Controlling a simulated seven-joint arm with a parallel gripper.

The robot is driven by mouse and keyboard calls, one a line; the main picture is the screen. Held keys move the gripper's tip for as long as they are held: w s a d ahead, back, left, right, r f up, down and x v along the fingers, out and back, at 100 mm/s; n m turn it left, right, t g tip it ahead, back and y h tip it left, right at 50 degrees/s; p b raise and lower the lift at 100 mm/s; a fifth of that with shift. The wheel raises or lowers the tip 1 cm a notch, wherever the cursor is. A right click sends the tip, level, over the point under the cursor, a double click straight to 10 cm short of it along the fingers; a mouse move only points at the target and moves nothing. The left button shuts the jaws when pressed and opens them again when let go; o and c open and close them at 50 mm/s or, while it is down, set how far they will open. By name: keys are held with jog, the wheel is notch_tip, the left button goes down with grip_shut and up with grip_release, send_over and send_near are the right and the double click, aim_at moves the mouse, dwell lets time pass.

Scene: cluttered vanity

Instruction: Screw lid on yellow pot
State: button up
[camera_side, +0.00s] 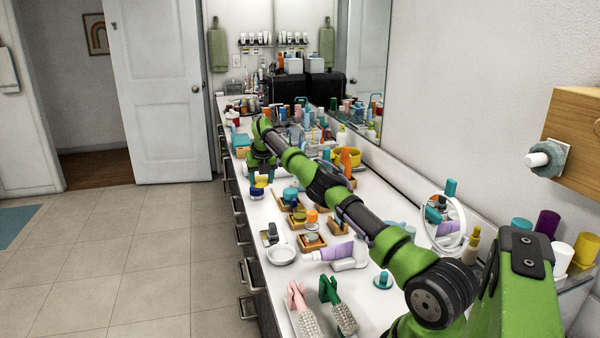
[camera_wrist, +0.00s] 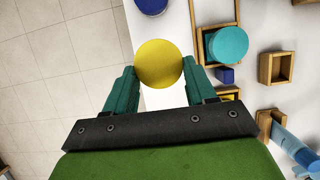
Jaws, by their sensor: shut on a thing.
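My gripper (camera_wrist: 158,82) is shut on a round yellow piece (camera_wrist: 158,63), seen from above as a plain disc between the two green fingers. I cannot tell whether it is the lid alone or the lid with the pot under it. In the side view my gripper (camera_side: 261,165) is low over the front edge of the vanity, with a bit of yellow (camera_side: 261,179) under it. A dark blue round piece (camera_side: 257,191) shows just there. In the wrist view a dark blue round top (camera_wrist: 151,5) is partly cut off at the upper edge.
A teal-topped jar (camera_wrist: 228,46) sits in a wooden tray to the right. An empty wooden box (camera_wrist: 276,67) lies farther right. Small trays, a white dish (camera_side: 282,255) and a purple tube (camera_side: 335,252) crowd the nearer counter. The floor (camera_wrist: 55,70) lies beyond the counter edge.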

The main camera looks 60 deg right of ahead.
jog(key=shift+s+d+r, duration=0.35)
jog(key=shift+d+r, duration=0.05)
jog(key=shift+r, duration=0.15)
jog(key=shift+s+r, duration=0.1)
jog(key=shift+s, duration=0.05)
jog(key=shift+s+d+r, duration=0.35)
jog(key=shift+d+r, duration=0.15)
jog(key=shift+r, duration=0.25)
jog(key=s+a, duration=0.2)
jog(key=s, duration=1.1)
jog(key=shift+s+a+f, duration=0.3)
jog(key=shift+s+f, duration=0.05)
jog(key=shift+f, duration=0.1)
jog(key=shift+f, duration=2.8)
